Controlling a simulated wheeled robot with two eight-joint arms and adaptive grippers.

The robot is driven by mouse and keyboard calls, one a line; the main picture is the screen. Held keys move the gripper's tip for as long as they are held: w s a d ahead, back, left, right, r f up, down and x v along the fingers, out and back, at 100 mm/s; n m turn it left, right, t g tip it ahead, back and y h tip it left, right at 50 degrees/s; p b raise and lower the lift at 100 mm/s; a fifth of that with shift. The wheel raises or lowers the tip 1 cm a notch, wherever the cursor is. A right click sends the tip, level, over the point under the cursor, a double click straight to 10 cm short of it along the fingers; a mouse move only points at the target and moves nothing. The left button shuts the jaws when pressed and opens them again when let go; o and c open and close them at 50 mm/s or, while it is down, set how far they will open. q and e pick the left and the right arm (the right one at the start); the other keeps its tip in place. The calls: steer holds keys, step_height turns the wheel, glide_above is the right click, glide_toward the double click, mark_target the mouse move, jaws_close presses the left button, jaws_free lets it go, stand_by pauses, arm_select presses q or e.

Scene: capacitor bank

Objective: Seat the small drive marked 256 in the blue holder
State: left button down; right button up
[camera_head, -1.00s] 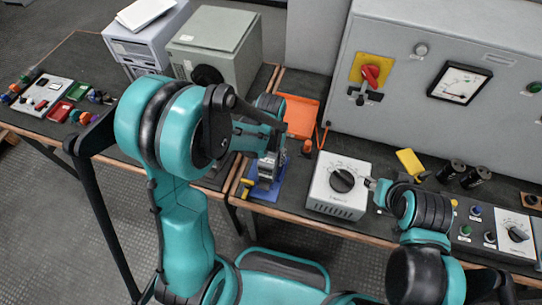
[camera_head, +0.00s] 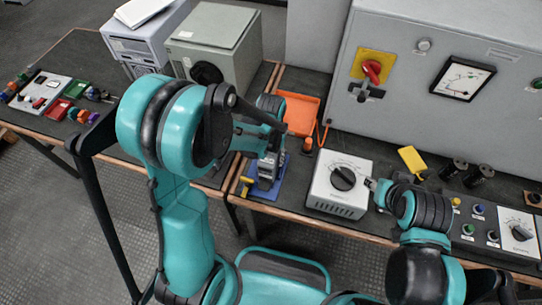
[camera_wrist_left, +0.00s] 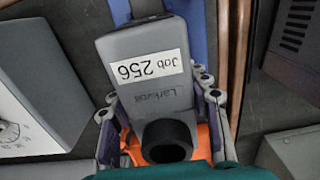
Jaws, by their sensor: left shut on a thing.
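The small grey drive (camera_wrist_left: 145,90) has a white label reading "Job 256", upside down in the left wrist view. My left gripper (camera_wrist_left: 160,95) is shut on it, with a finger on each side. A blue strip of the holder (camera_wrist_left: 197,35) shows beyond the drive's far end. In the head view the blue holder (camera_head: 262,191) lies at the table's front edge, and my left gripper (camera_head: 268,172) is right over it. The arm partly hides the drive there; I cannot tell whether it touches the holder. My right gripper (camera_head: 372,184) is beside the white dial box; its fingers are too small to read.
The white dial box (camera_head: 338,187) stands right of the holder. An orange tray (camera_head: 299,113) lies behind it. A yellow piece (camera_head: 246,186) is at the holder's left. Grey cabinets (camera_head: 215,45) stand behind, and a large panel (camera_head: 400,100) at the right.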

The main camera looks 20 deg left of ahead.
arm_select(q)
steer(key=shift+f+b, duration=0.45)
steer(key=shift+f, duration=0.15)
steer(key=c, duration=0.6)
jaws_free()
steer(key=shift+c, duration=0.2)
step_height(320, 180, up, 12)
steer(key=shift+r, duration=0.1)
